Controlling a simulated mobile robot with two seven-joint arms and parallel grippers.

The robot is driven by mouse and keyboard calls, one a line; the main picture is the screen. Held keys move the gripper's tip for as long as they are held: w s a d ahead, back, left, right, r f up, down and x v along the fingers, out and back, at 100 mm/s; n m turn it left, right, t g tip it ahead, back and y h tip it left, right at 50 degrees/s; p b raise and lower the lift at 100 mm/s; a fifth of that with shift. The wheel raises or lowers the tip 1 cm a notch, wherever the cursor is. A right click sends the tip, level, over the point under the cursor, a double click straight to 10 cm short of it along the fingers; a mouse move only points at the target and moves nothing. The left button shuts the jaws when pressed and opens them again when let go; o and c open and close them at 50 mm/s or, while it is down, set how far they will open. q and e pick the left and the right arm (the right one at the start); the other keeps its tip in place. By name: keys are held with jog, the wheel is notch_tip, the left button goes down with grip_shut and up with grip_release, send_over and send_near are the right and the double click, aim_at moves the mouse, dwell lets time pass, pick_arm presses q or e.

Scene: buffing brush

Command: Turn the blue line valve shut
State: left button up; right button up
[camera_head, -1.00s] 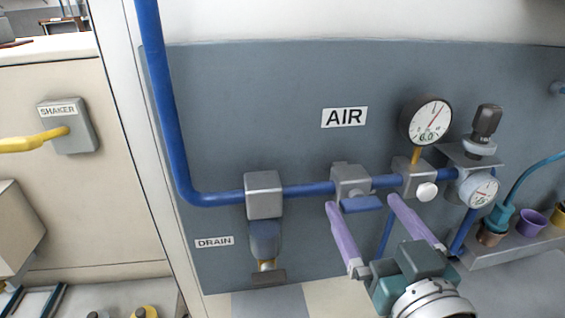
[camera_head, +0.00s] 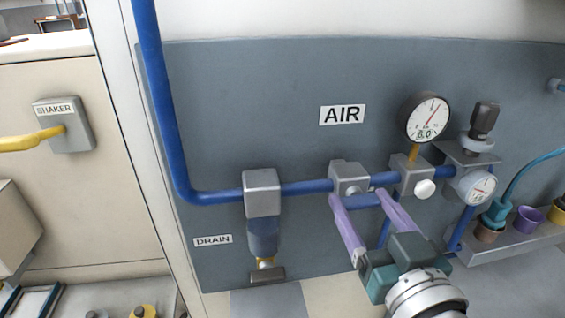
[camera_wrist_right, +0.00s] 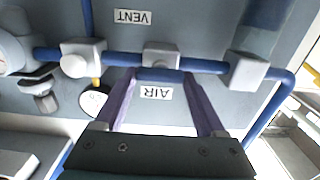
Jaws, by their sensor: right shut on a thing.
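The blue line (camera_head: 305,187) runs down the left of the grey panel and then across it under the AIR label. Its valve is a grey block (camera_head: 348,178) with a blue lever handle (camera_head: 364,200) lying along the pipe. My right gripper (camera_head: 358,199) has its two purple fingers at either end of the handle and is shut on it. The right wrist view shows the handle (camera_wrist_right: 160,75) between the fingertips, below the valve block (camera_wrist_right: 161,57). My left gripper is not in view.
A pressure gauge (camera_head: 428,117), a block with a white knob (camera_head: 413,177) and a regulator (camera_head: 483,125) stand right of the valve. A filter bowl (camera_head: 264,236) hangs at left by the DRAIN label. A shelf with cups (camera_head: 528,220) is at lower right.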

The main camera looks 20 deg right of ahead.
jog(key=shift+c, duration=0.9)
jog(key=m, duration=0.4)
jog(key=shift+d+m+b, duration=0.1)
jog(key=shift+m+b, duration=0.2)
jog(key=m, duration=0.3)
jog(key=shift+m+b, duration=0.4)
jog(key=m+b, duration=0.1)
jog(key=m, duration=0.4)
jog(key=shift+d+f, duration=0.1)
jog(key=shift+f, duration=0.05)
jog(key=m+b, duration=0.1)
jog(key=m, duration=0.3)
jog(key=shift+m, duration=0.4)
